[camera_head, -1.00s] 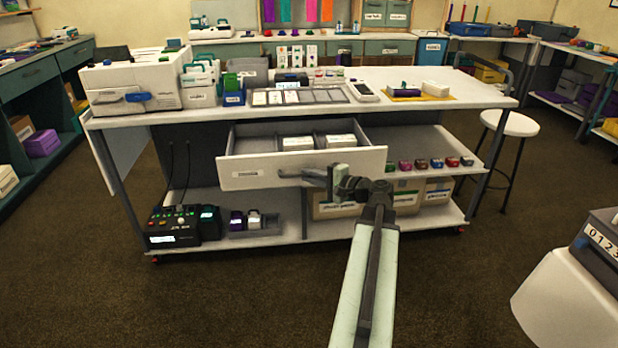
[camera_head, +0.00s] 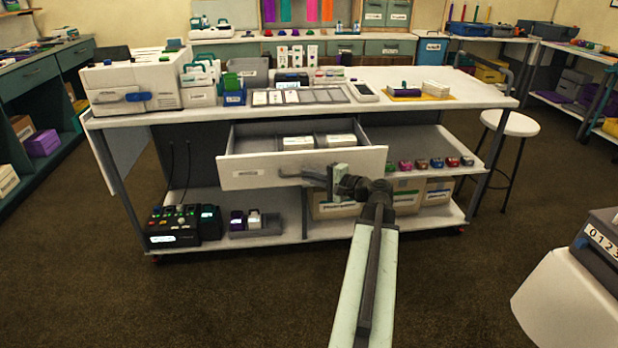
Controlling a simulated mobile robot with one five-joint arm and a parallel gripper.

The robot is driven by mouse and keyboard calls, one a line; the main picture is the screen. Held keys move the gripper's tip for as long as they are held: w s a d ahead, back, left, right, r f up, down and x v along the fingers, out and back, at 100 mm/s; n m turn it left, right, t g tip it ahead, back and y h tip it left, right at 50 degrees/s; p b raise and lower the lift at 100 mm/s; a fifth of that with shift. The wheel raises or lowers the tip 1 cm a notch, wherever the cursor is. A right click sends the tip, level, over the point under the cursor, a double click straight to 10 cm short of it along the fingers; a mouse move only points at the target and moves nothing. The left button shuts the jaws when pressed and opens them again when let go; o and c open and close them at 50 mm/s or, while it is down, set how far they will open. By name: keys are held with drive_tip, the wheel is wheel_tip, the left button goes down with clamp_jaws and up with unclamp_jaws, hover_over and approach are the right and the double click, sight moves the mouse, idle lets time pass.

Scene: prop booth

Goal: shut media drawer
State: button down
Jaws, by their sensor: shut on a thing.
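The media drawer (camera_head: 232,181) is pulled out from under the white workbench top. It has a white front, a grey handle (camera_head: 290,174) and a small label on the left of its front. White boxed items (camera_head: 298,143) lie inside it. My gripper (camera_head: 322,176) is at the drawer front, shut on the handle near its right end. My own wrist hides part of the handle and the lower right of the front.
The workbench (camera_head: 440,97) carries a white machine (camera_head: 130,85) and small trays on top. A row of small coloured items (camera_head: 437,163) sits on the shelf right of the drawer. A stool (camera_head: 510,124) stands at the right. The floor in front is clear.

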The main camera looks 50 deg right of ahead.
drive_tip(key=w+d, duration=0.7)
drive_tip(key=w, duration=0.1)
drive_tip(key=w+d, duration=0.6)
drive_tip(key=w, duration=0.2)
drive_tip(key=w+d, duration=0.7)
drive_tip(key=w, duration=0.1)
drive_tip(key=shift+d, duration=0.35)
drive_tip(key=c, duration=1.5)
unclamp_jaws()
drive_tip(key=shift+s+r, duration=0.1)
drive_tip(key=shift+s, duration=0.25)
drive_tip(key=s, duration=0.4)
drive_tip(key=s+r+p, duration=0.1)
drive_tip(key=s, duration=0.2)
drive_tip(key=shift+d, duration=0.35)
